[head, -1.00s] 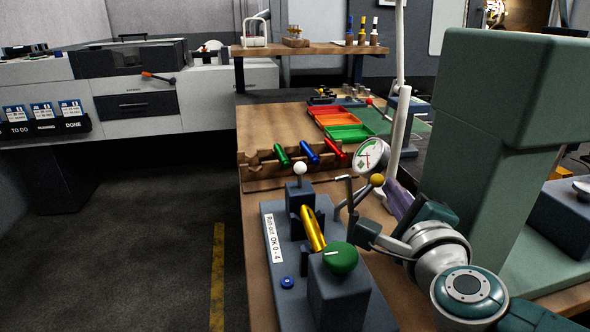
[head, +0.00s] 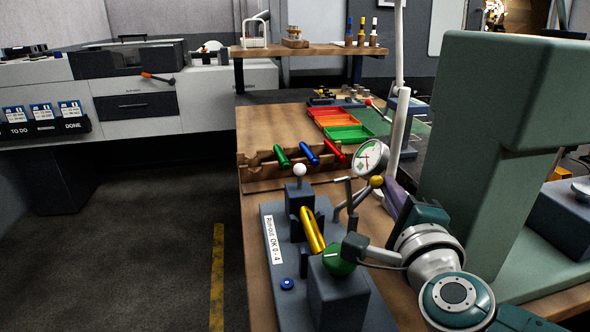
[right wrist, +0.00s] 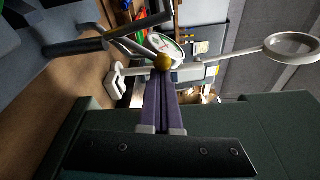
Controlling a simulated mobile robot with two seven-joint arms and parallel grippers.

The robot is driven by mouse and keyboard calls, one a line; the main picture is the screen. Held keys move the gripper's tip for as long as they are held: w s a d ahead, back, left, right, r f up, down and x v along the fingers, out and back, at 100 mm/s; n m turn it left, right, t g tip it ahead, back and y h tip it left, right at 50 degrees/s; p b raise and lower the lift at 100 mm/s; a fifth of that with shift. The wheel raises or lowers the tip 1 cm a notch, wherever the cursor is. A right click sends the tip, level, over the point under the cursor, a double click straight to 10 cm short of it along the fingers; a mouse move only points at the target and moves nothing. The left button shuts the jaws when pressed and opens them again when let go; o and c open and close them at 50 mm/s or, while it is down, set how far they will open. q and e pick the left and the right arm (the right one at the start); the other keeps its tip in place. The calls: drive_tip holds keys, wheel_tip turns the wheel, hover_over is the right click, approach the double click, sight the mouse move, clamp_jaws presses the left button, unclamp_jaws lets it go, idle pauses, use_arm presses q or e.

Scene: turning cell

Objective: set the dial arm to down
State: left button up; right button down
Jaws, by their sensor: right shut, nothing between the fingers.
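The dial gauge (head: 369,157), with a round white and green face, stands on the right side of the grey run-out fixture (head: 272,285). A lever ending in a yellow ball (head: 377,181) slopes up to the right just below the dial. My right gripper (head: 386,188) is shut and empty, its purple fingers pointing at the ball from the right. In the right wrist view the fingertips (right wrist: 162,78) are just beside the yellow ball (right wrist: 163,62); I cannot tell whether they touch. A gold cylinder (head: 312,230) lies in the fixture. My left gripper is not in view.
A large green machine column (head: 480,150) stands close on the right. A wooden rack (head: 265,172) holds green, blue and red cylinders. Open floor lies left.

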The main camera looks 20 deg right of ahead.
sight(373, 181)
drive_tip(key=shift+a+r+n, duration=0.15)
drive_tip(key=shift+r+n, duration=0.05)
drive_tip(key=shift+n, duration=0.2)
drive_tip(key=shift+w+a+r+n+h+p, duration=0.25)
drive_tip(key=shift+a+r+n, duration=0.2)
drive_tip(key=shift+a, duration=0.35)
drive_tip(key=shift+w+a+r+n+h+p, duration=0.15)
drive_tip(key=shift+a+r+n+p, duration=0.3)
drive_tip(key=shift+a, duration=0.3)
drive_tip(key=shift+w+a+r+n+t+b, duration=0.1)
drive_tip(key=shift+a+n+t+b, duration=0.25)
drive_tip(key=shift+n, duration=0.8)
drive_tip(key=shift+w+a+r+n+t+b, duration=0.15)
drive_tip(key=shift+a+n+t, duration=0.35)
drive_tip(key=shift+n, duration=0.65)
